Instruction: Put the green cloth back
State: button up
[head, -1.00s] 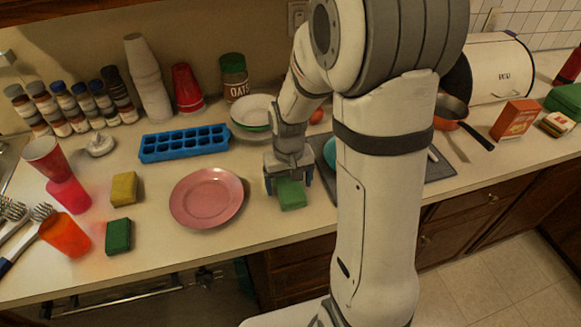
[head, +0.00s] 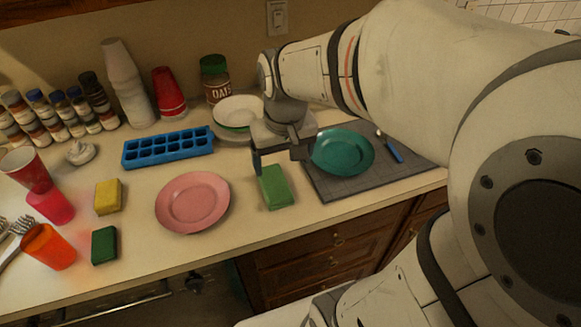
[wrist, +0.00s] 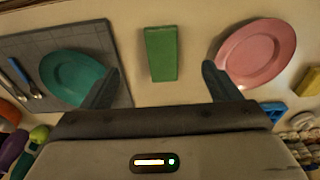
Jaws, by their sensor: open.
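The green cloth (head: 275,187), a light green folded block, lies on the counter between the pink plate and the grey mat. In the wrist view the green cloth (wrist: 161,53) lies ahead of and between my fingers, with clear space on both sides. My gripper (head: 283,165) is open and empty, just behind and above the cloth in the head view. In the wrist view my gripper (wrist: 161,80) shows both fingers spread wide and apart from the cloth.
A pink plate (head: 193,202) is left of the cloth. A teal plate (head: 342,152) sits on a grey mat (head: 335,187) to the right. A blue ice tray (head: 168,148), a yellow sponge (head: 108,197) and a dark green sponge (head: 104,245) are further left. Bare counter lies around the cloth.

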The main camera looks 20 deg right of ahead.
jog(key=s+t, duration=0.1)
jog(key=s, duration=0.6)
jog(key=shift+d+r+t, duration=0.2)
jog(key=shift+r+t, duration=0.1)
jog(key=shift+c, duration=0.5)
dwell(0.4)
